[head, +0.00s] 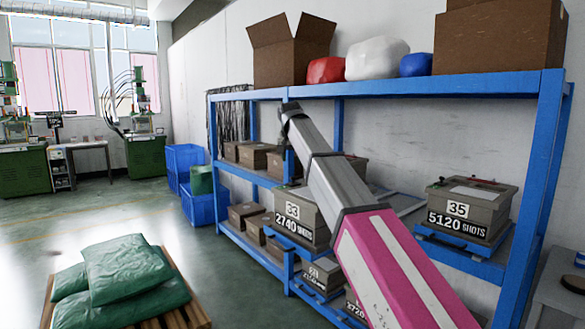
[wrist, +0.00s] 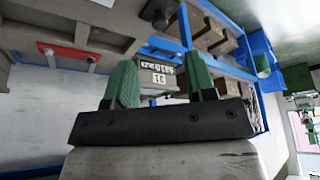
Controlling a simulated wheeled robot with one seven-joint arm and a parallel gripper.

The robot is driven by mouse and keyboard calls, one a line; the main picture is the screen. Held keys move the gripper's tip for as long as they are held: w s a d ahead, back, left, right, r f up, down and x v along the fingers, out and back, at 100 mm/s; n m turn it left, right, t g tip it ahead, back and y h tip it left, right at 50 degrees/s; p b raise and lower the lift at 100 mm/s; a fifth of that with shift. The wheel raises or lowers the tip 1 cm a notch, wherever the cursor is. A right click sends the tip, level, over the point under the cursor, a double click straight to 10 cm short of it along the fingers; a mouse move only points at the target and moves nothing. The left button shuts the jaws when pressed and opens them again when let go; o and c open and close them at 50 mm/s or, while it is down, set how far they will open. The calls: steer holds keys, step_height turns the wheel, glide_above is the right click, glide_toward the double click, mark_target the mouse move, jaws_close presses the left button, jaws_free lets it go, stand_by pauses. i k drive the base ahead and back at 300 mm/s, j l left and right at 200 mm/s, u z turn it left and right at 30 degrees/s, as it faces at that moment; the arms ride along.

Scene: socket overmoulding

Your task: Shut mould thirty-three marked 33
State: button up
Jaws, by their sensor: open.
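Mould thirty-three (head: 298,213) is a grey-beige box on a blue support on the middle shelf, with a plate reading 33 and 2740 SHOTS. My arm crosses in front of its right side, so I cannot tell how its top stands. My gripper (wrist: 158,60) shows in the wrist view with two green fingers spread apart and nothing held between them. Beyond the fingers is a box with an upside-down label (wrist: 158,78), too small to read surely. My gripper is not clear in the head view.
Mould 35 (head: 464,207) sits right of my arm on the blue rack (head: 548,150). A large beige body (wrist: 85,25) and a red bar (wrist: 68,54) are close in the wrist view. Green sacks on a pallet (head: 190,312) stand at front left; floor beyond is open.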

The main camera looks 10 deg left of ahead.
mark_target(300, 225)
steer(key=k, duration=1)
